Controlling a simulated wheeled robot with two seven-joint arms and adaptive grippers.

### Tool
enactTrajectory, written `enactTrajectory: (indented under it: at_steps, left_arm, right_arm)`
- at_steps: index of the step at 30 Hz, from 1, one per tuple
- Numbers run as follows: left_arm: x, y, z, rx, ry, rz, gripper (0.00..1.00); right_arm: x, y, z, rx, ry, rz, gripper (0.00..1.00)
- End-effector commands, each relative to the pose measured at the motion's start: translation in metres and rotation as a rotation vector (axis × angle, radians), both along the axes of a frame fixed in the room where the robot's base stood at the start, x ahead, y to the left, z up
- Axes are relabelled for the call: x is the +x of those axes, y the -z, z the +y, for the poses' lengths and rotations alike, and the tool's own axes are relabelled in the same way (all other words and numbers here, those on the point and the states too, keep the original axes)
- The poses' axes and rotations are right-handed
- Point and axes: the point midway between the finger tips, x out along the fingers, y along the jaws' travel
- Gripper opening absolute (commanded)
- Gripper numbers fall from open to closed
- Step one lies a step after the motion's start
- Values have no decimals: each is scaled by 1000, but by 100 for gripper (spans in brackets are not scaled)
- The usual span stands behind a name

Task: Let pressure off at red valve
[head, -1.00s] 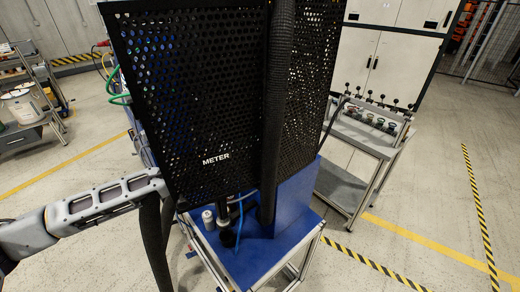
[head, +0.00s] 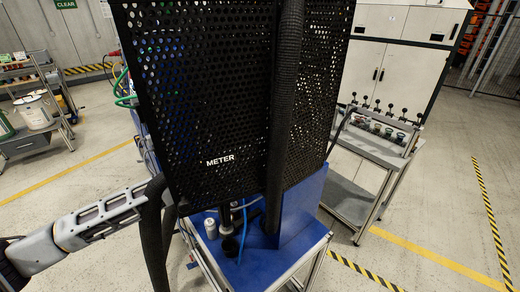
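No red valve can be made out for certain. A black perforated panel marked METER (head: 220,160) stands upright in the middle and hides most of what is behind it. My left arm comes in from the left and passes out of sight behind a black hose at the panel's lower left. Its gripper is hidden, so its fingers cannot be seen. My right arm and gripper do not show.
A thick black hose (head: 284,110) runs down the panel; another black hose (head: 153,235) hangs at its left. A blue bench top (head: 285,262) holds a small grey can (head: 210,228). A grey bench (head: 375,150) stands right. Floor at far right is clear.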

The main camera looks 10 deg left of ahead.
Motion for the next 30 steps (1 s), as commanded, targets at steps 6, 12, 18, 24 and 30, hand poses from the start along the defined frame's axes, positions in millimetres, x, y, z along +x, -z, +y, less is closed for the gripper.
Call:
enactTrajectory:
  at_steps: [6,12,18,24,30]
  left_arm:
    - [0,0,0,1,-1,0,16]
    - [0,0,0,2,-1,-1,36]
    - [0,0,0,1,0,-2,36]
    - [-1,0,1,2,0,-1,36]
    - [-3,1,5,1,-2,0,36]
  right_arm:
    - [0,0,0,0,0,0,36]
    - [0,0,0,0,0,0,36]
    - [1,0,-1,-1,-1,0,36]
    - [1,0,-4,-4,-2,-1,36]
    - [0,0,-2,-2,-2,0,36]
